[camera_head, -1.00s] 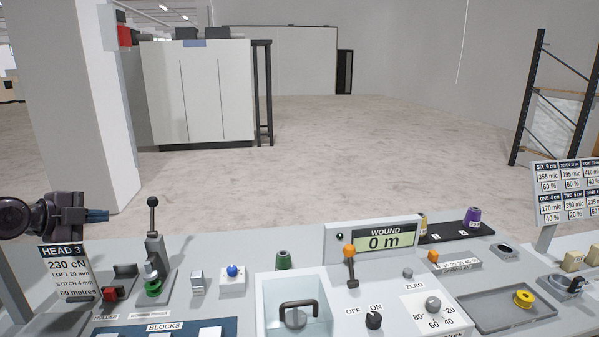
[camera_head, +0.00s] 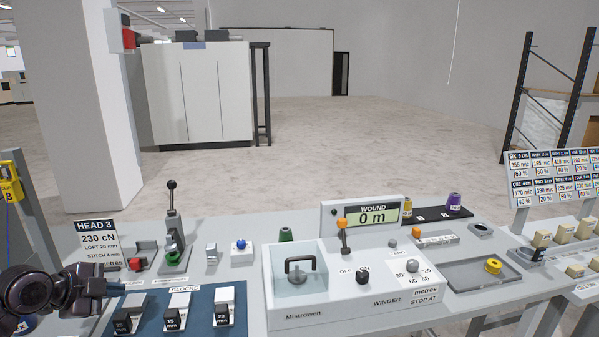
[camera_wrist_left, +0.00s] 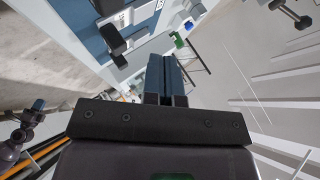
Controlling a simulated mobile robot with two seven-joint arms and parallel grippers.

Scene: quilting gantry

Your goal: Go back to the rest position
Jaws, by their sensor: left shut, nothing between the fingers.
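My left gripper (camera_head: 104,286) is at the lower left in the head view, in front of the left end of the bench (camera_head: 345,290). It is at the left edge of the blue blocks mat (camera_head: 200,327) and holds nothing. In the left wrist view its two fingers (camera_wrist_left: 166,75) lie closed together, with the bench and blocks beyond them.
The HEAD 3 sign (camera_head: 98,240), a bobbin press with a black lever (camera_head: 171,212), and several metal blocks (camera_head: 178,312) are near my left arm. The winder with its display (camera_head: 372,217) stands at mid-bench. A grey tray (camera_head: 470,280) lies to the right. Open floor (camera_head: 330,150) lies beyond.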

